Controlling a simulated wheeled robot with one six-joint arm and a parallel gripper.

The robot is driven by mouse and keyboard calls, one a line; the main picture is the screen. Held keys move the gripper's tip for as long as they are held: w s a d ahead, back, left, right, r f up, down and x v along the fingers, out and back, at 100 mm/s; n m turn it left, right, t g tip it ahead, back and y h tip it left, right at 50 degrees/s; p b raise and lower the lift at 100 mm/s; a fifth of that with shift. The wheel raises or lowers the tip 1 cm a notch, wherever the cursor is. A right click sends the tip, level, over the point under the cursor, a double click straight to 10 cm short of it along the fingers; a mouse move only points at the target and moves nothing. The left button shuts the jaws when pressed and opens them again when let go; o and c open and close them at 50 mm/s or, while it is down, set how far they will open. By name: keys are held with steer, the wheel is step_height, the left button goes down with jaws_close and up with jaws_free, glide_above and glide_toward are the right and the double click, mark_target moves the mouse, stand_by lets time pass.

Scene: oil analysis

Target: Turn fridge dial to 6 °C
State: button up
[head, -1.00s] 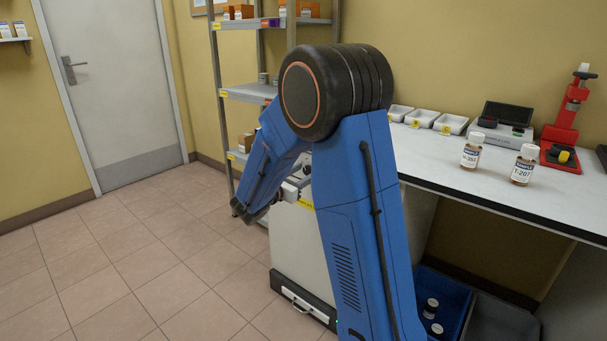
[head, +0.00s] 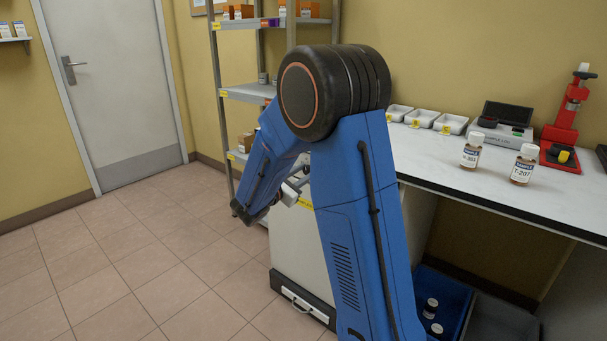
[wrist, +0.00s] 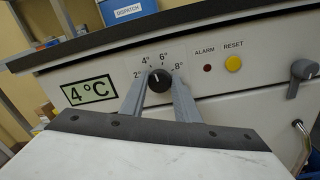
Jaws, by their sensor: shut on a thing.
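The fridge dial (wrist: 159,80) is a small round black knob on the fridge's white front panel (wrist: 215,82), in the middle of the wrist view. Marks 2°, 4°, 6° and 8° arc around it. Its small white pointer line seems to lean up and left, near the 4° mark. The display (wrist: 89,91) left of it reads 4 °C. My gripper (wrist: 158,88) is shut on the dial, one grey finger on each side. In the head view the fridge (head: 325,245) is partly hidden behind my blue arm; the dial cannot be seen there.
Right of the dial are a red alarm lamp (wrist: 207,68), a yellow reset button (wrist: 233,63) and a grey latch (wrist: 304,70). A dark top edge (wrist: 190,32) overhangs the panel. A shelf rack (head: 245,95) stands behind; the floor at left is clear.

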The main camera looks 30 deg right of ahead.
steer(key=m, duration=0.5)
steer(key=shift+s+f+m, duration=0.1)
steer(key=shift+m, duration=0.3)
stand_by(0.4)
steer(key=o, duration=1)
steer(key=shift+o, duration=0.2)
steer(key=shift+a, duration=0.1)
steer(key=v, duration=1.7)
steer(key=shift+a, duration=0.2)
steer(key=shift+f, duration=0.15)
